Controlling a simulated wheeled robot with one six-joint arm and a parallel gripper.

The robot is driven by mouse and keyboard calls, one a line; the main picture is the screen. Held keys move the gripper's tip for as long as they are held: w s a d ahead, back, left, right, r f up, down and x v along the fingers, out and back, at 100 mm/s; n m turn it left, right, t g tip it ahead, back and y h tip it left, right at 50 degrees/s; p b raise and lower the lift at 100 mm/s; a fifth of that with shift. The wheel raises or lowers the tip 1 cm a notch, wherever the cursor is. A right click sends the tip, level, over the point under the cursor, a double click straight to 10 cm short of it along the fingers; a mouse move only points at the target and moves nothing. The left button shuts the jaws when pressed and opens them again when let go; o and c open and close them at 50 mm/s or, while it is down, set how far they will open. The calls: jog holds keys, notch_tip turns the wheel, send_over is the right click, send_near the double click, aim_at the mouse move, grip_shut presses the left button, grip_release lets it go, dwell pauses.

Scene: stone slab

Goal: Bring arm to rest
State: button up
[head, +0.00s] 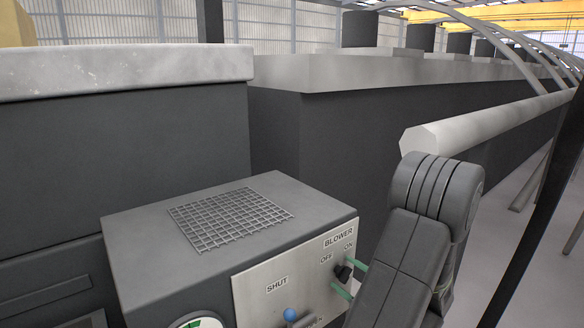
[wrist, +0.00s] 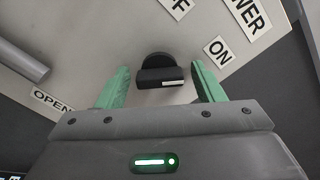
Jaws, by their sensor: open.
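My gripper (wrist: 160,67) is open, with its two green fingers on either side of a black knob (wrist: 158,76) in the wrist view. Gaps show between the knob and both fingers, and nothing is held. In the head view my gripper (head: 349,278) is at the right end of the pale control panel (head: 255,278), around the black knob (head: 343,272) below the BLOWER label (head: 339,238). My own arm hides the panel's lower right part. The knob has OFF and ON labels beside it; its exact setting is hard to tell.
A dark box (head: 150,240) carries the panel and a wire grate (head: 230,217). A blue-tipped lever (head: 291,314) and a gauge (head: 198,321) are low on the front. Stone-topped blocks (head: 125,72) stand behind. Open floor (head: 505,240) lies at the right.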

dwell(0.4)
jog(key=b+v, duration=0.1)
jog(key=v, duration=1.3)
jog(key=p+x, duration=0.1)
jog(key=x, duration=1.3)
jog(key=shift+w+n, duration=0.1)
jog(key=shift+n, duration=0.2)
jog(key=shift+n+b, duration=0.35)
jog(key=shift+n, duration=0.55)
jog(key=n, duration=0.5)
jog(key=shift+r+n, duration=0.25)
jog(key=shift+n, duration=0.05)
jog(key=n+p, duration=0.2)
jog(key=n, duration=0.2)
jog(key=shift+r, duration=0.15)
jog(key=n+p, duration=0.2)
jog(key=n, duration=0.1)
jog(key=shift+p, duration=0.35)
jog(key=shift+n, duration=0.4)
